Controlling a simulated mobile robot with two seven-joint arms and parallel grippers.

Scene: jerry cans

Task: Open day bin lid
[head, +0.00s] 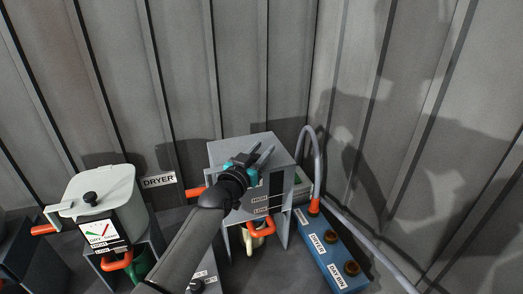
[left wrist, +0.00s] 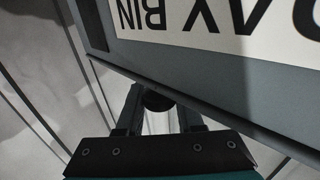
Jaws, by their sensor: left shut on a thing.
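The day bin (head: 285,147) is a grey box on legs, right of centre in the head view, with HIGH and LOW marks on its front. My left gripper (head: 264,155) reaches across its upper part and hides some of it. In the left wrist view my left gripper (left wrist: 160,112) is shut on a dark round knob (left wrist: 156,100) between its fingers. Just above it is a grey panel (left wrist: 200,62) with an upside-down DAY BIN label (left wrist: 215,25). How far the lid is raised I cannot tell. My right gripper is not in view.
A pale dryer pot (head: 105,190) with a black knob and a gauge stands at the left. A blue box (head: 330,250) with a grey hose (head: 318,150) stands at the right. Orange handles (head: 262,229) stick out below the day bin. Corrugated walls close in behind and at right.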

